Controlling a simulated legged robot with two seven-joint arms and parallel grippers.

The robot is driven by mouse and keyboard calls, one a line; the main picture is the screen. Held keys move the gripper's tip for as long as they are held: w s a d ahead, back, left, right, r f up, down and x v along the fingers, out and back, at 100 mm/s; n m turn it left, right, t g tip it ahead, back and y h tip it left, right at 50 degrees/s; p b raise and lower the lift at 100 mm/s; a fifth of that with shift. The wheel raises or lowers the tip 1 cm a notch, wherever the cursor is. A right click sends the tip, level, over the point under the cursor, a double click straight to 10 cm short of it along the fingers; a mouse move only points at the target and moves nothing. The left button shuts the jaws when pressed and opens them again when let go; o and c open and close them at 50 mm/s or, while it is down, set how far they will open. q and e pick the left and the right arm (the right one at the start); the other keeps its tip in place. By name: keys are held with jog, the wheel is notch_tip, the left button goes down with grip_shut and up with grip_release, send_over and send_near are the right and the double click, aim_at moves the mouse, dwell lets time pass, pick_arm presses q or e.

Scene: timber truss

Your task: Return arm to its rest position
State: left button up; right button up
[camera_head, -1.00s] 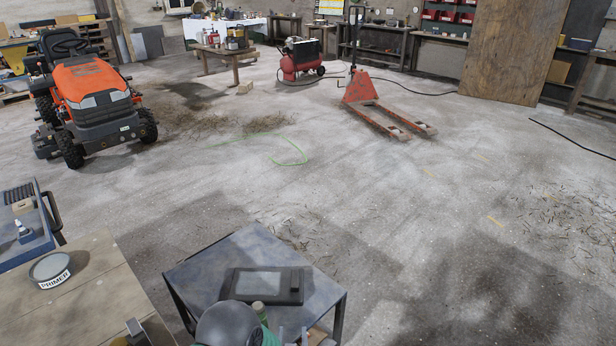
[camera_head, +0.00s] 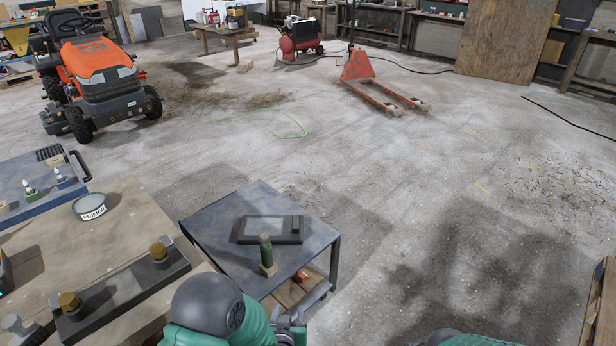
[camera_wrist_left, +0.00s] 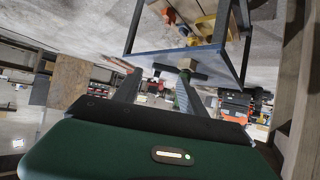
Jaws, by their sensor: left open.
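My left arm, green with a dark grey round joint, comes in at the bottom of the head view. Its metal gripper (camera_head: 292,327) shows only in part, in front of the near side of the blue-grey cart. In the left wrist view the two dark fingers (camera_wrist_left: 155,90) stand apart with nothing seen held between them. That view looks upside down, with the cart (camera_wrist_left: 185,52) beyond the fingers. Part of another green arm link of mine shows at the bottom right of the head view. My right gripper is not in view.
The cart (camera_head: 221,218) carries a dark tablet-like device (camera_head: 266,229) and a green bottle-like item (camera_head: 266,252). A wooden bench (camera_head: 130,222) with a primer tin (camera_head: 90,206) stands left. A pallet (camera_head: 603,305) is at right. Floor beyond the cart is mostly open.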

pick_arm(q)
jog(key=s+a+r+g, duration=0.3)
jog(key=s+a+r, duration=0.2)
jog(key=s, duration=0.2)
jog(key=s+a+r+g+p, duration=0.1)
jog(key=s+a+r+g, duration=0.3)
jog(key=s, duration=0.4)
jog(key=s+a+r+g, duration=0.2)
jog(key=s+a+r, duration=0.3)
jog(key=s+a, duration=0.15)
notch_tip(320, 180, up, 17)
jog(key=d+p, duration=0.1)
jog(key=p, duration=1.7)
jog(key=shift+s+y, duration=0.2)
jog(key=shift+y, duration=0.2)
